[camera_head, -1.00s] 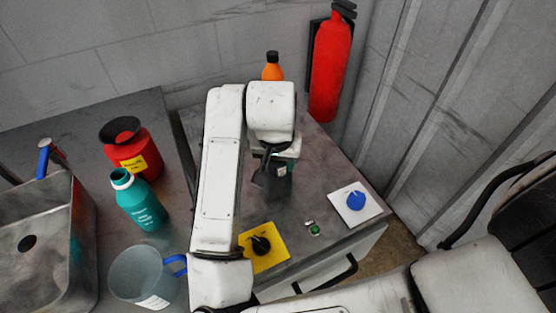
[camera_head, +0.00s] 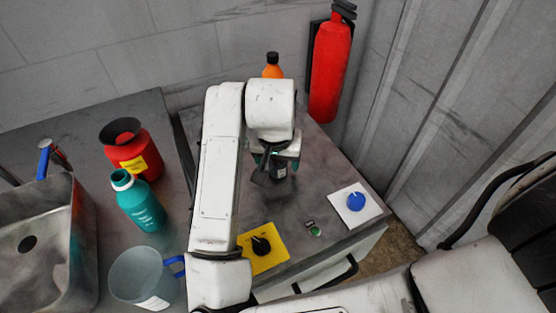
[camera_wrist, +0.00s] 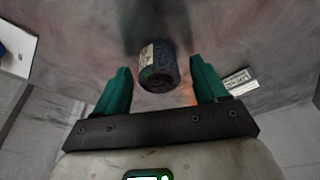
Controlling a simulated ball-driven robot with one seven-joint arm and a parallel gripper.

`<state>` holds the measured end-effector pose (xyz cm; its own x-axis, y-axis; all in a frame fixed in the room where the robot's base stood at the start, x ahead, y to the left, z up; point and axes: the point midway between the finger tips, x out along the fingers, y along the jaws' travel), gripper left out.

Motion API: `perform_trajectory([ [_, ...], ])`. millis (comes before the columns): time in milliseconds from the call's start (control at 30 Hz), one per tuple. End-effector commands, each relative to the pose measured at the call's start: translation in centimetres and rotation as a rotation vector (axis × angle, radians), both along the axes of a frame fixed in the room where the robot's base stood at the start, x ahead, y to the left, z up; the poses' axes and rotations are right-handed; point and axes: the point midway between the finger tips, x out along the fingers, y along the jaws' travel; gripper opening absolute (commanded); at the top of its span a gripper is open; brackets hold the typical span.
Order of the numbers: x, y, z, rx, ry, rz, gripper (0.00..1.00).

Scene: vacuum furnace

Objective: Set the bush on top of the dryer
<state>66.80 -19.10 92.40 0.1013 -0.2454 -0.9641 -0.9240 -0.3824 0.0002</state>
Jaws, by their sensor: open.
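The bush (camera_wrist: 157,65) is a small dark, speckled cylinder with a pale label. In the wrist view it sits between the two teal fingertips of my gripper (camera_wrist: 159,66), with a gap on either side. In the head view the bush (camera_head: 280,172) shows just below my gripper (camera_head: 281,162), partly hidden by it. The dryer (camera_head: 310,190) is the grey box with a worn flat top. The bush appears to stand on that top, though its contact is partly hidden. My gripper is open and points down over it.
A blue knob on a white plate (camera_head: 341,211), a black knob on a yellow plate (camera_head: 277,260) and a green button (camera_head: 315,232) are at the dryer's front. An orange bottle (camera_head: 272,70) is behind. Left are a red container (camera_head: 130,158), a teal bottle (camera_head: 140,208) and a jug (camera_head: 135,270).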

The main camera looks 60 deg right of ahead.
Motion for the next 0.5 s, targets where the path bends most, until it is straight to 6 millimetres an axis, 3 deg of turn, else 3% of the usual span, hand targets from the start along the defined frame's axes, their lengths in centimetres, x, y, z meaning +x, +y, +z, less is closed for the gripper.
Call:
perform_trajectory([
  [500, -0.9, 2.4, 9.4, 0.0, -0.003, -0.001, 0.72],
])
